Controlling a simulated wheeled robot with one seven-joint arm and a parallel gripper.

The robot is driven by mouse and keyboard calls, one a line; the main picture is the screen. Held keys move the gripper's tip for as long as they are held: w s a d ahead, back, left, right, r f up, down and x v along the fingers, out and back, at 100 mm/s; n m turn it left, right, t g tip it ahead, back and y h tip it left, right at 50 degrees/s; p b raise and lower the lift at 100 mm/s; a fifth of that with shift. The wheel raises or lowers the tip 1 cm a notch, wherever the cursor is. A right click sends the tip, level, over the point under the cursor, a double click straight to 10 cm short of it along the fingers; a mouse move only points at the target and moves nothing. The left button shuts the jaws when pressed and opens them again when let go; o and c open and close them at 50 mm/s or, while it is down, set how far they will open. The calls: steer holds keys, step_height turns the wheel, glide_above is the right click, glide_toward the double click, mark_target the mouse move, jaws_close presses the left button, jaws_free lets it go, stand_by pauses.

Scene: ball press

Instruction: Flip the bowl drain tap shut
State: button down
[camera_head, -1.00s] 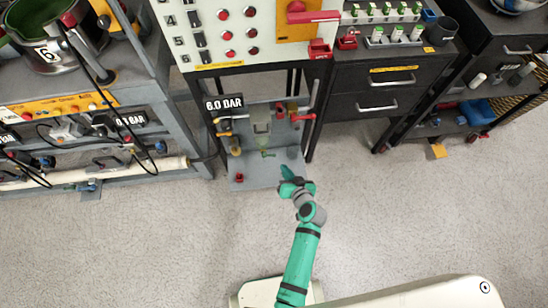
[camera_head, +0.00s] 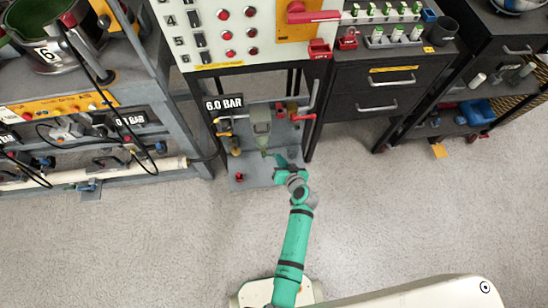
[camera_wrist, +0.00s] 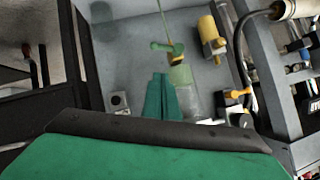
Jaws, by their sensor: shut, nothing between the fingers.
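The drain tap (camera_wrist: 166,48) shows in the wrist view as a small green fitting with a lever pointing left and a thin stem running up the picture. It joins a pale green, see-through bowl (camera_wrist: 194,104). In the head view the grey-green bowl (camera_head: 261,124) stands on the grey panel below the 6.0 BAR sign. The tap there is small and partly hard to make out. My gripper (camera_head: 280,160) is just right of the bowl's lower end. In the wrist view its green fingers (camera_wrist: 161,82) are shut and empty, just short of the tap; contact cannot be told.
A red-handled valve (camera_head: 304,116) is right of the bowl, and yellow fittings (camera_head: 234,142) are left. A small red knob (camera_head: 239,177) sits low on the panel (camera_head: 257,179). Dark cabinet drawers (camera_head: 375,102) stand to the right.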

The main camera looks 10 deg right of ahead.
mark_target(269, 155)
steer(key=w+a+f, duration=0.2)
steer(key=w+f, duration=0.1)
steer(key=f, duration=0.2)
steer(key=shift+w+f, duration=0.15)
steer(key=shift+w, duration=0.1)
stand_by(0.3)
